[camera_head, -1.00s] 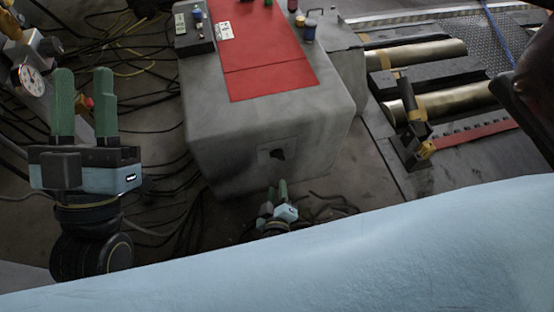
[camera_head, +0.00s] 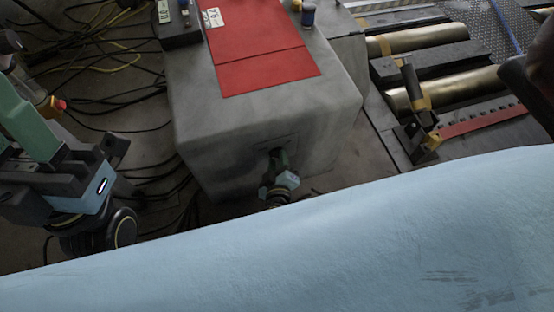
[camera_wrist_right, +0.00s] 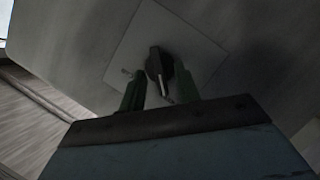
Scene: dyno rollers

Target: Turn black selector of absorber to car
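The absorber (camera_head: 150,75) is a big grey box with a red panel on top. Its black selector (camera_wrist_right: 157,66) is a small pointed knob on a light square plate, seen in the right wrist view. My right gripper (camera_wrist_right: 161,82) has its green fingers apart, one on each side of the selector, with gaps showing. In the head view the right gripper (camera_head: 279,160) is at the absorber's front face and hides most of the selector. My left gripper (camera_head: 25,118) is at the left edge, tilted and holding nothing visible; its fingers look apart.
Brass-coloured rollers (camera_head: 430,92) lie in the floor at the right, beside a black and yellow bracket (camera_head: 415,105). Black and yellow cables (camera_head: 115,90) cover the floor at the left. A light blue surface (camera_head: 330,235) fills the foreground.

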